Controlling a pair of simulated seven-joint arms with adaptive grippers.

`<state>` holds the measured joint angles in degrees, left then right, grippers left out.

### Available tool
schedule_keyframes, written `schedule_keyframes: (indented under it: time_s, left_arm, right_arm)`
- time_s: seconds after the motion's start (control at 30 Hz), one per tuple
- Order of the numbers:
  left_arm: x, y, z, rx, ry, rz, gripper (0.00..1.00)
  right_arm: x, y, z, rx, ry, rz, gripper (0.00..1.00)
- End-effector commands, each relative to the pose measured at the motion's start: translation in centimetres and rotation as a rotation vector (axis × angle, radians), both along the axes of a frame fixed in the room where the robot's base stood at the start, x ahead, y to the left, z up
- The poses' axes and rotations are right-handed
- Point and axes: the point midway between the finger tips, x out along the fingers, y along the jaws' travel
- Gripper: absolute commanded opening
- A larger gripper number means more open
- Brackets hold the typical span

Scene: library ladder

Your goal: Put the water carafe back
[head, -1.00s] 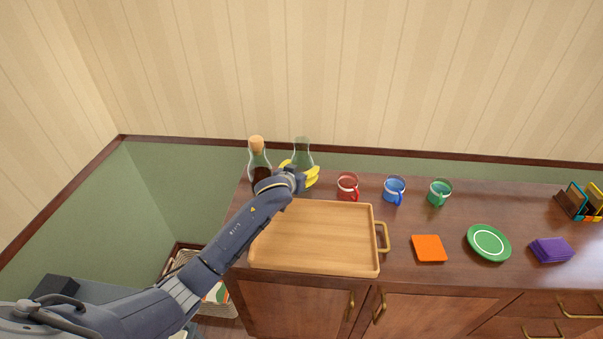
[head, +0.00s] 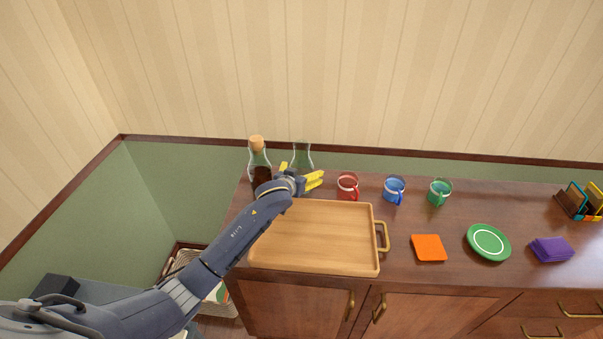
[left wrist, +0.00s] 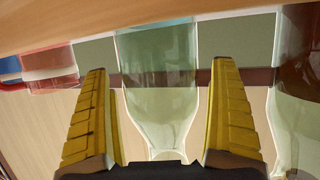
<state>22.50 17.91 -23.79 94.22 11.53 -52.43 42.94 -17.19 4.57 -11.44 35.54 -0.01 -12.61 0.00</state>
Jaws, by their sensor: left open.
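The water carafe (head: 302,152) is clear greenish glass and stands upright at the back left of the cabinet top, behind my left gripper (head: 303,175). Its lower part is hidden by the gripper in the head view. In the left wrist view the carafe (left wrist: 160,85) shows upside down between the two yellow fingers, with gaps on both sides. My left gripper is open around or just in front of it; I cannot tell how deep the glass sits between the fingers. My right gripper is not in view.
A corked bottle of dark liquid (head: 260,165) stands close left of the carafe. A red mug (head: 348,186) is to its right, then blue (head: 394,189) and green (head: 439,191) mugs. A wooden tray (head: 376,265) lies in front, under my arm. The wall is close behind.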

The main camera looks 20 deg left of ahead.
Motion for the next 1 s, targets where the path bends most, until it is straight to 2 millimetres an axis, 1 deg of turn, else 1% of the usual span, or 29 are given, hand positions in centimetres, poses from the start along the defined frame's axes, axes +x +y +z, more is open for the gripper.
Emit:
schedule_keyframes:
  time_s: [0.2, 0.33, 0.8, 1.0]
  left_arm:
    - [-0.1, 0.0, 0.4, 0.0, -0.001, -0.001, 0.94]
    - [-1.1, 0.0, 0.7, -0.001, -0.001, -0.001, 0.94]
    - [-7.9, 0.5, 3.5, -0.002, -0.001, -0.001, 0.94]
    - [-10.0, 0.7, 4.4, -0.001, 0.0, -0.001, 0.94]
  right_arm:
    - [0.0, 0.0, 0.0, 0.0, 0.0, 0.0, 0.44]
    - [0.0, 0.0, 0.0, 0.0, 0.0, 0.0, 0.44]
    - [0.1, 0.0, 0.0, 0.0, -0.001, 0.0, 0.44]
    - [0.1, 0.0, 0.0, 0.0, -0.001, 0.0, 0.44]
